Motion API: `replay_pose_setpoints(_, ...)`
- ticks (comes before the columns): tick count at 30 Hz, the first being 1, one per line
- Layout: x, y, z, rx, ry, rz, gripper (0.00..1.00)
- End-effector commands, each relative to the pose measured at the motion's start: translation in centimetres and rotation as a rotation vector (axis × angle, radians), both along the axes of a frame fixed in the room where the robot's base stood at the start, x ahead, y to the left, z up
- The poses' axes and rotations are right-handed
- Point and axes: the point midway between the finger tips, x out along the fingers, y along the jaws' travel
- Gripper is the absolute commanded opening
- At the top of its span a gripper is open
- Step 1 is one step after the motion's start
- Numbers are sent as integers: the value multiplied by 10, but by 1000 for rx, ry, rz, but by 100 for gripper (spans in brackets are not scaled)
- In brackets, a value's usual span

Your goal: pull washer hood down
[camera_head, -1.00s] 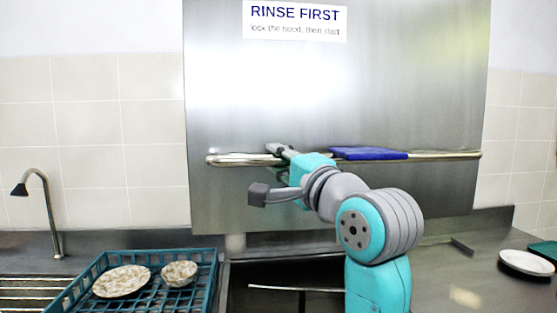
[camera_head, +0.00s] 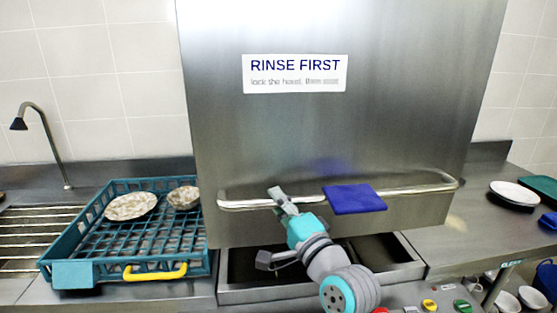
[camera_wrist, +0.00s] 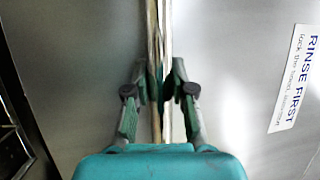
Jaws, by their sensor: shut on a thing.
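The washer hood (camera_head: 320,130) is a large steel panel with a "RINSE FIRST" sign (camera_head: 294,74). A long bar handle (camera_head: 245,203) runs across its lower part. My gripper (camera_head: 279,198) is on the handle left of its middle. In the wrist view my gripper (camera_wrist: 160,88) has its fingers on both sides of the handle (camera_wrist: 159,30) and is shut on it. A blue cloth (camera_head: 353,199) hangs over the handle just right of my gripper. The hood's lower edge is close above the sunken washer bay (camera_head: 255,292), and a gap shows there.
A teal rack (camera_head: 92,255) with patterned dishes (camera_head: 131,206) and a yellow handle (camera_head: 155,272) stands left of the hood. A tap (camera_head: 50,140) rises at far left. Plates (camera_head: 514,193) lie on the right counter. Coloured buttons (camera_head: 430,305) sit at the lower front.

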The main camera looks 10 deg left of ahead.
Motion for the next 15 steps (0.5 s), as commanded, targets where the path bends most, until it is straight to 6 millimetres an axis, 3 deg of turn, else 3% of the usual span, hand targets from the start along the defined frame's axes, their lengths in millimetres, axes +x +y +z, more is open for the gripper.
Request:
replay_pose_setpoints(1, 0, 0, -24, -4, 14, 1, 0)
replay_pose_setpoints(6, 0, 0, -79, -3, 10, 0, 0)
replay_pose_setpoints(15, 0, 0, -145, -2, 5, 0, 0)
